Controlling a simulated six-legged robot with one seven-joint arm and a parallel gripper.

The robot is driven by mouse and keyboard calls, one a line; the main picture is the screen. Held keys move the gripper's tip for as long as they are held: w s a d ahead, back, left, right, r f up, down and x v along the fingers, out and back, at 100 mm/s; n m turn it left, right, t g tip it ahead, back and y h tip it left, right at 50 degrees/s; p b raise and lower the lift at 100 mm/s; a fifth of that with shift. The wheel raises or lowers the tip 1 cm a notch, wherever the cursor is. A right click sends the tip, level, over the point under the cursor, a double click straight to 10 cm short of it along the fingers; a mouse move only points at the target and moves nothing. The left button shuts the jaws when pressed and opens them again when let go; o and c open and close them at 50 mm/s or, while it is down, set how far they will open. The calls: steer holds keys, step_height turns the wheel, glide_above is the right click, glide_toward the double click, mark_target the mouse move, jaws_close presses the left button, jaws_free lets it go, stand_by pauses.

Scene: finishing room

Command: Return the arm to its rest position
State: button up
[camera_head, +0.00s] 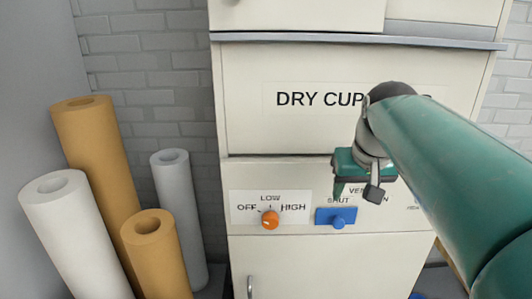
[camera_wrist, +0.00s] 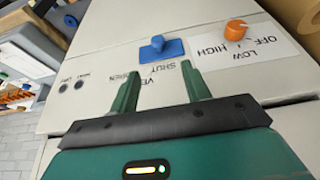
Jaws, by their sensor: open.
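My gripper (camera_head: 356,190) is in front of the dry cupboard's control panel, at the end of my teal arm. In the wrist view its two green fingers (camera_wrist: 160,86) are apart with nothing between them. A blue vent knob (camera_head: 338,217) sits just below my gripper in the head view, by the word SHUT. It also shows beyond the fingertips in the wrist view (camera_wrist: 160,48), apart from them. An orange dial (camera_head: 270,220) is left of it, on the OFF, LOW, HIGH label. My arm hides part of the cupboard's lettering and the vent label.
The cream cupboard (camera_head: 290,68) fills the middle, with a grey ledge (camera_head: 300,38) sticking out above the panel. Several white and tan rolls (camera_head: 88,140) stand at the left. A metal handle (camera_head: 250,287) is low on the cupboard. The wrist view shows cluttered shelves (camera_wrist: 18,95) at the left.

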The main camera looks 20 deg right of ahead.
steer(key=s+a+f+n, duration=0.1)
steer(key=s+a+f, duration=0.3)
steer(key=a+f, duration=0.2)
steer(key=s+a+f+n+t+y, duration=0.1)
steer(key=s+a+f+n, duration=0.1)
steer(key=s+a+f, duration=0.3)
steer(key=a+f, duration=0.1)
steer(key=a, duration=0.3)
steer(key=shift+a+f, duration=0.15)
steer(key=shift+a, duration=0.15)
steer(key=shift+s, duration=0.1)
stand_by(0.9)
